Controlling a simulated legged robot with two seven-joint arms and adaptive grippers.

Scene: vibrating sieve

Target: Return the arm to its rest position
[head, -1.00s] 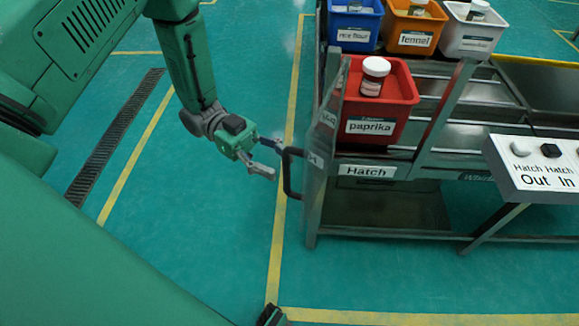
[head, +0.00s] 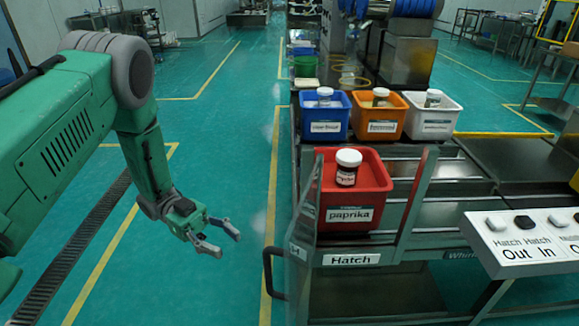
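My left arm comes in from the left, and its gripper (head: 226,242) hangs in free air over the floor. Its fingers are spread apart with nothing between them. It is to the left of the black hatch handle (head: 270,272), with a clear gap between them. The hatch (head: 345,259) is at the left end of the metal machine, under the red paprika bin. My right gripper is not in view.
The red bin (head: 335,228) holds a jar (head: 347,168). Blue (head: 321,133), orange (head: 378,135) and white (head: 433,133) bins stand behind it. A button panel (head: 530,238) is at the right. The green floor left of the machine is clear.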

